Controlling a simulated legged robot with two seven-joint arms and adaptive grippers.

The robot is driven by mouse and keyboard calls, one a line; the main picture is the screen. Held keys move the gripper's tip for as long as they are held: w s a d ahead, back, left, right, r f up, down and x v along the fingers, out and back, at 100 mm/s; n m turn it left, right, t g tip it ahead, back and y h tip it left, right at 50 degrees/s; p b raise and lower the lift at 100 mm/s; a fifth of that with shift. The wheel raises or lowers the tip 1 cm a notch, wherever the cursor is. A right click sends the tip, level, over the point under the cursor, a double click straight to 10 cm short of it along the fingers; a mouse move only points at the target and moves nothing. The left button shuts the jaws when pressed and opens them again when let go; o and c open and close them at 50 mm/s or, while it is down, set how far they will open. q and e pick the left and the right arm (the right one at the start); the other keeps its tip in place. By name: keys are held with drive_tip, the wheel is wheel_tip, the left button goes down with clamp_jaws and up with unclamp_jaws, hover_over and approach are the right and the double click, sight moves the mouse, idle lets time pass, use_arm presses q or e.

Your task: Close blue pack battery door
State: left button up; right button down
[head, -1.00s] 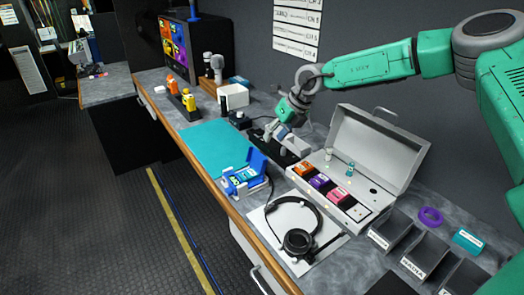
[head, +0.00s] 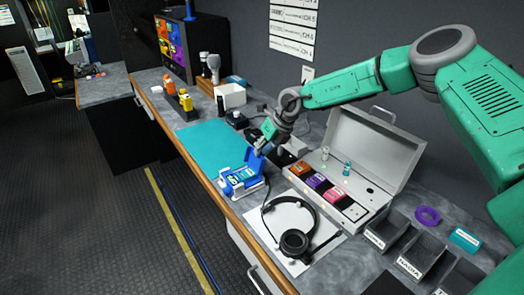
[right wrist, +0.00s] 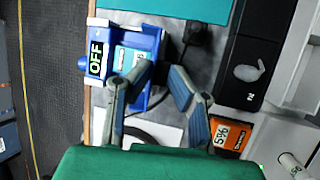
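The blue pack (head: 238,182) lies on the counter at the front edge of the teal mat, with a teal-labelled battery inside. Its battery door (head: 255,160) stands raised on the side toward the wall. My right gripper (head: 262,150) is right at the raised door; I cannot tell whether it touches. In the right wrist view the blue pack (right wrist: 120,45) shows an OFF sign, and the right gripper (right wrist: 160,72) has its fingertips apart, with nothing seen held between them. The left fingertip overlaps the pack's door side. My left gripper is out of view.
An open grey case (head: 375,150) holds orange, purple and pink batteries, right of the pack. A headset (head: 295,240) lies on a white sheet in front. Labelled black bins (head: 420,255) stand at front right. The teal mat (head: 213,145) is clear.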

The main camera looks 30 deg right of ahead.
drive_tip(key=shift+s+d+f, duration=0.1)
drive_tip(key=shift+d+f, duration=0.05)
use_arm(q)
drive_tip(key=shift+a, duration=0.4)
use_arm(e)
drive_tip(key=shift+a, duration=0.65)
